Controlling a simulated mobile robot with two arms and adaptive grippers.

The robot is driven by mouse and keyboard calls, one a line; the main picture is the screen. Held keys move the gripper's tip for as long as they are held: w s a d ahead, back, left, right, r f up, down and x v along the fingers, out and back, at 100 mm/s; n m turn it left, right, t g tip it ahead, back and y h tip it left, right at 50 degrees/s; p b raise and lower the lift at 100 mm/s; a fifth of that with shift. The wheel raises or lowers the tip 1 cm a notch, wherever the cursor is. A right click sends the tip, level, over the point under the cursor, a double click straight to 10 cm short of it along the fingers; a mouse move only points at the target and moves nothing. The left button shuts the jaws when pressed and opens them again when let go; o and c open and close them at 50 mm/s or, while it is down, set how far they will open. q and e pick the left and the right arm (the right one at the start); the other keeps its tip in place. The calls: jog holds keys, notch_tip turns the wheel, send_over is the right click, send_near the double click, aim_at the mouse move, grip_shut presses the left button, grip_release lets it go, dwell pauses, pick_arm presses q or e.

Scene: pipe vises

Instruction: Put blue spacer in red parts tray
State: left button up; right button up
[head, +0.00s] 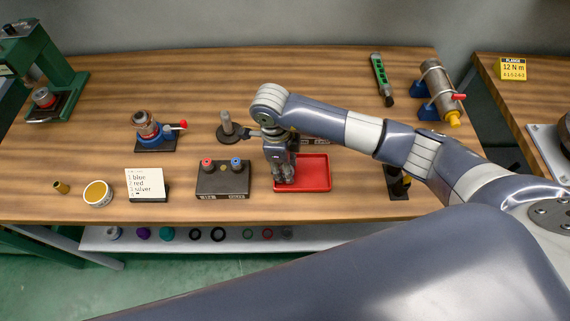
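The red parts tray (318,172) lies flat on the wooden bench, right of a black block. My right gripper (284,178) points down over the tray's left part, its fingers close together. It is too small to tell whether they are shut or hold anything, and the gripper hides part of the tray. The visible part of the tray is empty. A small blue piece (236,162) sits on top of the black block (223,181), beside a red one (207,163); I cannot tell whether it is the blue spacer. My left gripper is out of view.
A grey post on a round base (228,130) stands behind the block. A card (146,184) reading blue, red, silver stands left of it, near a round yellow-topped tin (98,192). A small vise (152,130) is behind. Several rings lie on the lower shelf (340,240).

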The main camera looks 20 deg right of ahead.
jog(key=o, duration=1)
jog(key=shift+w, duration=0.1)
jog(key=shift+c, duration=0.2)
jog(key=shift+r, duration=0.1)
jog(key=shift+r, duration=0.1)
jog(key=shift+a+r, duration=0.1)
jog(key=shift+r, duration=0.2)
notch_tip(320, 180, up, 11)
jog(key=a+b, duration=0.1)
jog(key=b, duration=0.2)
jog(key=shift+w, duration=0.15)
jog(key=shift+a, duration=0.1)
